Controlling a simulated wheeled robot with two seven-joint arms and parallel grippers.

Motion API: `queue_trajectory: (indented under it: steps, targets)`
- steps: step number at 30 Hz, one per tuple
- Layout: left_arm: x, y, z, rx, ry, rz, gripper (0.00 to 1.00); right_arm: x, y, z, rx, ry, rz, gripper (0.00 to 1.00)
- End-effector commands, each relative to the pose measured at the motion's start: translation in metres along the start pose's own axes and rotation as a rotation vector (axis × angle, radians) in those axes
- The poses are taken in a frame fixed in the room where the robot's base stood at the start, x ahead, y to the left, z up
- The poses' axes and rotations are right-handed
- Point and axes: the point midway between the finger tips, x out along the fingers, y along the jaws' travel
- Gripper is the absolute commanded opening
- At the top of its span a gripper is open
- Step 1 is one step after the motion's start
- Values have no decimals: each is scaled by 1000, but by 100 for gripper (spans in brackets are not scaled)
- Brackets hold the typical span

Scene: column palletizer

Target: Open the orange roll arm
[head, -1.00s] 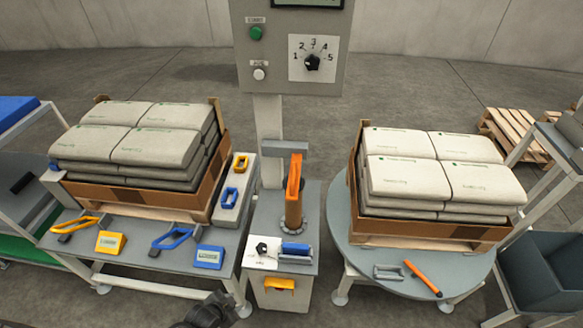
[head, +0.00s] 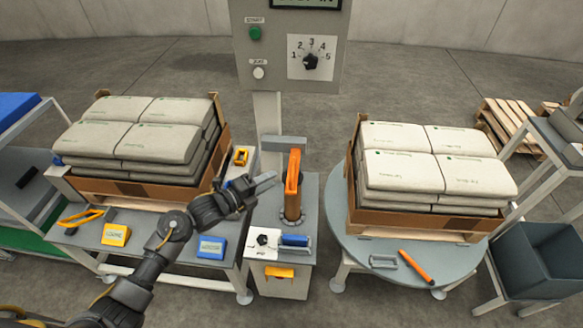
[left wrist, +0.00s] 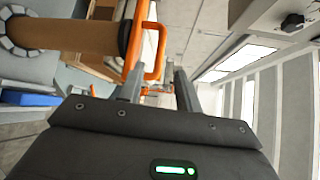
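The orange roll arm (head: 292,186) stands upright on the grey cabinet (head: 304,262) in the middle of the head view. Its orange bar and handle also show in the left wrist view (left wrist: 158,52), beside a brown cylinder (left wrist: 65,36). My left gripper (head: 266,184) is just left of the roll arm, with its fingers pointing at it. In the left wrist view the two grey fingers (left wrist: 157,88) are apart, with the orange handle showing beyond and between them. Whether they touch it cannot be told. My right gripper is not in view.
A control post with a dial (head: 311,60) rises behind the cabinet. Sacks (head: 160,135) on the left table and sacks (head: 440,165) on the round turntable (head: 350,243) flank it. An orange marker-like tool (head: 416,267) lies on the turntable.

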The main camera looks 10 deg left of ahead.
Motion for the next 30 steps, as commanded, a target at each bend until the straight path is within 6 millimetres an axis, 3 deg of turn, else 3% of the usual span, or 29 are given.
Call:
queue_trajectory:
  steps: [9, 15, 21, 29, 30]
  targets:
    - [59, -3, 0, -7, -2, -1, 34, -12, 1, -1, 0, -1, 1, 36]
    - [87, -1, 0, -6, -2, 0, 34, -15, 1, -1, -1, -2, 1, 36]
    - [98, 0, 0, -5, -1, 1, 34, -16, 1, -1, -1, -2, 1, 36]
    - [99, 0, 0, -4, -1, 1, 34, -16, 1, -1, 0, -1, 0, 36]
    - [98, 0, 0, -4, -1, 1, 29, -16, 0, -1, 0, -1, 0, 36]
